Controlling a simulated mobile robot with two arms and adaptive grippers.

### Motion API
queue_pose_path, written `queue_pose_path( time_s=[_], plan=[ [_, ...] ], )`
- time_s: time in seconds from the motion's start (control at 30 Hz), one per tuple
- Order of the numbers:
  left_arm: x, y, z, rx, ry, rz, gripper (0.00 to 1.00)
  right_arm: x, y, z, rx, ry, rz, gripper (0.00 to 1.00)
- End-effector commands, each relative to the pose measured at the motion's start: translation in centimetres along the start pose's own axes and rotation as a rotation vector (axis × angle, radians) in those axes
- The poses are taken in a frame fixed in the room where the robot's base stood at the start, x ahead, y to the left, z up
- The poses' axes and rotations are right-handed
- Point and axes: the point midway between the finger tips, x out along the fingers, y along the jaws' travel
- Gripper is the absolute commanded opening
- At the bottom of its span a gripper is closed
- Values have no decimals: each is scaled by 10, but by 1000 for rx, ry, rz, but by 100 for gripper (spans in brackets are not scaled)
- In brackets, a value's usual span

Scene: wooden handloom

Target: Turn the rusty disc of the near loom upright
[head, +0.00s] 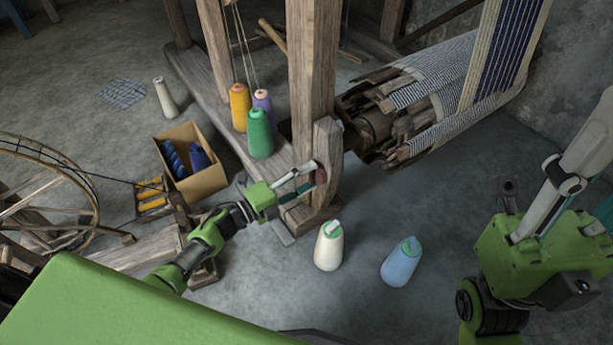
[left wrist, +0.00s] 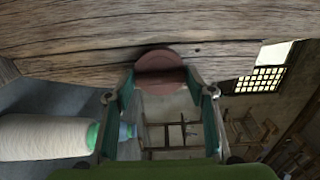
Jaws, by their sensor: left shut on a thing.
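The rusty disc (head: 320,176) is on the side of the near loom's wooden post foot (head: 328,150). In the left wrist view the disc (left wrist: 160,60) shows as a small reddish-brown round against the grained wood, with a darker band across its lower part. My left gripper (head: 308,180) reaches it from the left. In the left wrist view its two teal-padded fingers (left wrist: 160,80) are at either side of the disc's lower part, shut on it. The disc's exact turn is hard to tell. My right gripper (head: 535,245) is at the right, over floor, its fingertips unclear.
A cream cone (head: 328,247) and a blue cone (head: 401,263) stand on the floor right of my left gripper. Green (head: 260,135), orange and purple cones stand by the post. A cardboard box (head: 205,183) and a spinning wheel (head: 45,190) are at left.

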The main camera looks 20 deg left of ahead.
Motion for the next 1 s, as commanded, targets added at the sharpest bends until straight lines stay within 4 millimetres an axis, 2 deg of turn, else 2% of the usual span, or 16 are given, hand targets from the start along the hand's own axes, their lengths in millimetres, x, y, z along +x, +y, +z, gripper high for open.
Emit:
queue_pose_path(
  time_s=[0.43,0.47,0.5,0.83,1.0],
  plan=[
    [0,0,2,-14,-4,1,28,-1,0,0,1,-3,1,40],
    [0,0,2,-14,-4,1,57,-1,0,0,1,-3,1,40],
    [0,0,1,-14,-4,0,62,-1,0,0,1,-4,1,40],
    [-1,0,0,-11,-1,0,62,-2,0,1,0,-9,-1,40],
    [-19,1,1,-11,-2,3,62,-2,0,1,0,-6,-1,40]
  ],
)
